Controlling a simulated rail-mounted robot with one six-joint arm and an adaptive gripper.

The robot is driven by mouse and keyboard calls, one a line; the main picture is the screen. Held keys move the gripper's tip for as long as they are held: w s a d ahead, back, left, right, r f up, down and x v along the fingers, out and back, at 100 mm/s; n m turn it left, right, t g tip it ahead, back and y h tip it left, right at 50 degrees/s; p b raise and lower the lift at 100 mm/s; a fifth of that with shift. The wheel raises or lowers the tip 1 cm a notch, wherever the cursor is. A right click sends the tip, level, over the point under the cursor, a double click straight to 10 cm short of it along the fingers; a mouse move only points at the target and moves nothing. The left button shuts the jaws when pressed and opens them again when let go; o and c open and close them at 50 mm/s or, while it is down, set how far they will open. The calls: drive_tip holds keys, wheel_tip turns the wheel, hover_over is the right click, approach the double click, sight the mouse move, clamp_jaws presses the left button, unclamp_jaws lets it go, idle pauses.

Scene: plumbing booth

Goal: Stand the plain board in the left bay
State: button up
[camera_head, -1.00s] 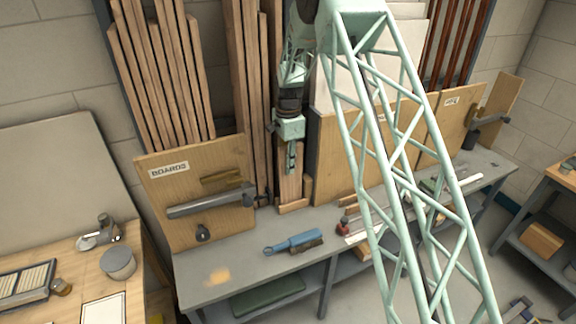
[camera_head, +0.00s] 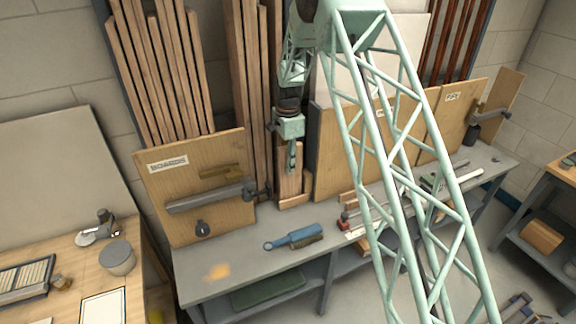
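My gripper (camera_head: 292,158) points down at the gap between the two left front panels. A short plain wooden board (camera_head: 290,182) stands upright just below and behind it, its top overlapped by the fingers. The fingers are too small to tell whether they are open, shut or touching this board. The left bay, with a front panel marked BOARDS (camera_head: 168,218), has several tall boards (camera_head: 165,75) standing upright behind it. More tall boards (camera_head: 249,95) stand between that bay and my gripper. I cannot tell for sure which board is the task's plain board.
A long grey bar-like fitting (camera_head: 205,198) sticks out across the BOARDS panel. A blue tool (camera_head: 295,237) lies on the grey bench (camera_head: 225,257). A white pale panel (camera_head: 410,45) stands behind my arm. A PIPE panel (camera_head: 462,112) is at the right. My lattice arm hides part of the bench.

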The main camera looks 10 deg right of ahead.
drive_tip(key=shift+o, duration=1.4)
wheel_tip(320, 180, up, 11)
drive_tip(key=shift+r, duration=0.5)
